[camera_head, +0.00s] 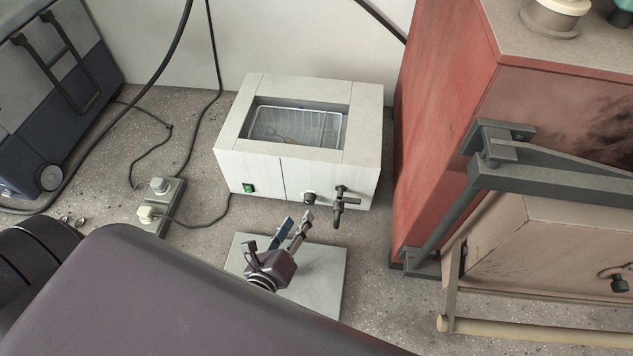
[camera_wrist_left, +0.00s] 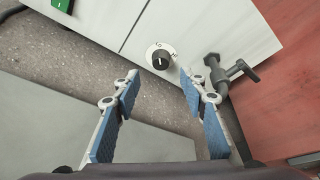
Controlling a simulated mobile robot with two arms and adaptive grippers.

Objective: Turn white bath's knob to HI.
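The white bath (camera_head: 363,165) stands on the speckled bench, with a wire rack (camera_head: 300,128) in its open top well. Its round dark knob (camera_head: 309,198) is low on the front face, left of a dark tap (camera_head: 340,205). In the left wrist view the knob (camera_wrist_left: 161,61) has a pale ring with small markings that I cannot read surely. My left gripper (camera_head: 297,222) is in front of the knob, apart from it. In the left wrist view my left gripper (camera_wrist_left: 160,84) is open and empty, its blue-padded fingers pointing towards the knob. My right gripper is not seen.
A grey plate (camera_head: 322,290) lies under my left gripper. A green switch (camera_head: 248,188) is on the bath's front left. A red furnace-like cabinet (camera_head: 440,110) stands close on the right. A power strip (camera_head: 176,195) and cables lie left, beside a dark blue device (camera_head: 85,130).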

